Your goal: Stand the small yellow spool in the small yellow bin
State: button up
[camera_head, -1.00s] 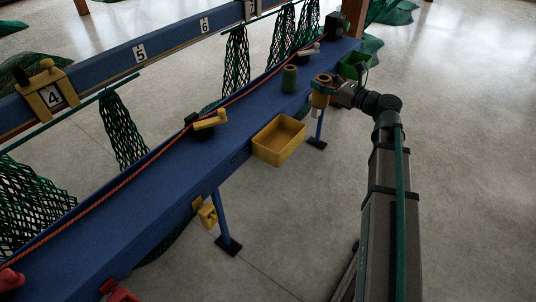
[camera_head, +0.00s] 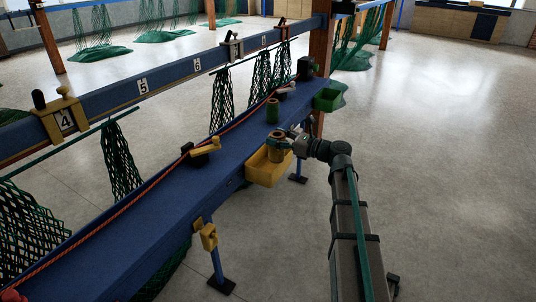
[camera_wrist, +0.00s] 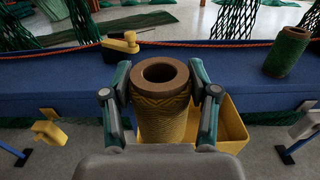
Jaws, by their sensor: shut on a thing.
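The small yellow spool (camera_wrist: 160,108), a brown core wound with yellow twine, is upright between the fingers of my gripper (camera_wrist: 160,100), which is shut on it. In the head view the spool (camera_head: 277,153) is above or at the rim of the small yellow bin (camera_head: 263,175). The bin hangs on the near side of the blue bench. In the wrist view the bin (camera_wrist: 233,128) shows behind and to the right of the spool, partly hidden by it and my fingers. I cannot tell whether the spool's lower end is inside the bin.
A green spool (camera_head: 272,111) stands on the blue bench (camera_head: 165,200), beyond the yellow bin. A yellow-handled cleat (camera_head: 205,148) and an orange rope lie on the bench. Open floor is at the right.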

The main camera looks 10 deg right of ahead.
jog(key=shift+w+a+f, duration=0.2)
jog(key=shift+w+f, duration=1.05)
jog(key=shift+f, duration=0.45)
jog(key=shift+w+a+f, duration=0.25)
jog(key=shift+w+f, duration=1)
jog(key=shift+f, duration=0.45)
jog(key=shift+w+a+f, duration=0.2)
jog(key=shift+w+f, duration=1.05)
jog(key=shift+f, duration=0.45)
jog(key=shift+f, duration=0.15)
jog(key=o, duration=1.2)
jog(key=shift+o, duration=0.2)
